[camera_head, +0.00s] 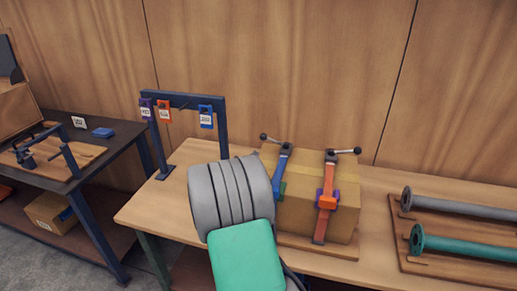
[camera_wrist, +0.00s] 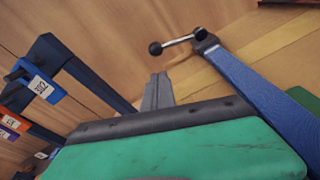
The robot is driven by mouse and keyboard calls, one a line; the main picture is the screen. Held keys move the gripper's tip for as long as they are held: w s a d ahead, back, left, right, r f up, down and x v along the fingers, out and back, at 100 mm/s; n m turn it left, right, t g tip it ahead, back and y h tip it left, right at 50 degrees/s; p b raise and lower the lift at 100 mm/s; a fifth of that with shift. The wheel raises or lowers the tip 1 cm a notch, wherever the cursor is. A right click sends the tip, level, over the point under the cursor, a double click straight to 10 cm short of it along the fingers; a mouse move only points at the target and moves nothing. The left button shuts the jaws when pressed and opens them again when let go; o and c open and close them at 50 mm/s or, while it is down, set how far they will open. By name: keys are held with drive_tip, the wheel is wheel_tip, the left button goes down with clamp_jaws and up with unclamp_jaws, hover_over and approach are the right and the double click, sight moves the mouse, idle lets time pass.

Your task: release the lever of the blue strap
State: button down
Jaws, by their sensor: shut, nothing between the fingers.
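The blue strap (camera_head: 282,165) runs over the top and down the front of a cardboard box (camera_head: 307,170); it fills the right of the wrist view (camera_wrist: 262,100). Its lever (camera_head: 273,140) is a thin metal bar with a dark ball at the end, pointing left from the strap's top. In the wrist view the lever (camera_wrist: 180,42) lies beyond my fingertips. My gripper (camera_wrist: 158,78) is shut and empty, below the lever's ball end, with a visible gap in the picture. In the head view my arm mostly hides the gripper and the blue strap's lower part.
An orange strap (camera_head: 327,190) with its own lever (camera_head: 345,151) is on the box's right. A blue rack (camera_head: 222,130) with hanging tags (camera_head: 206,116) stands left. Grey (camera_head: 460,208) and green flanged pipes (camera_head: 465,247) lie on a board at right.

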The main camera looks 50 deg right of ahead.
sight(261, 139)
drive_tip(key=p+x, duration=0.2)
drive_tip(key=x, duration=0.7)
drive_tip(key=shift+r, duration=0.1)
drive_tip(key=shift+w+d, duration=0.2)
drive_tip(key=shift+d, duration=0.1)
drive_tip(key=shift+r+m, duration=0.25)
drive_tip(key=shift+m, duration=0.15)
drive_tip(key=shift+s+d+r+m+t+b, duration=0.15)
drive_tip(key=shift+r+m+t+b, duration=0.15)
drive_tip(key=shift+r+m+b, duration=0.6)
drive_tip(key=r+m+b, duration=0.1)
drive_tip(key=s+r+m+b, duration=0.1)
drive_tip(key=b, duration=0.1)
drive_tip(key=m+b, duration=0.1)
drive_tip(key=m, duration=0.1)
drive_tip(key=shift+s+d+r+t+b, duration=0.2)
drive_tip(key=shift+s+r+t+b, duration=0.05)
drive_tip(key=shift+r+t+b, duration=0.15)
drive_tip(key=s+d+r+m+b, duration=0.2)
drive_tip(key=s+r+m+b, duration=0.2)
drive_tip(key=b, duration=0.8)
drive_tip(key=shift+s+d+r+m+t+h, duration=0.2)
drive_tip(key=shift+s+d+m+t+h, duration=0.15)
drive_tip(key=shift+s+m, duration=1)
drive_tip(key=shift+w+r+m, duration=0.1)
drive_tip(key=shift+w+m, duration=0.25)
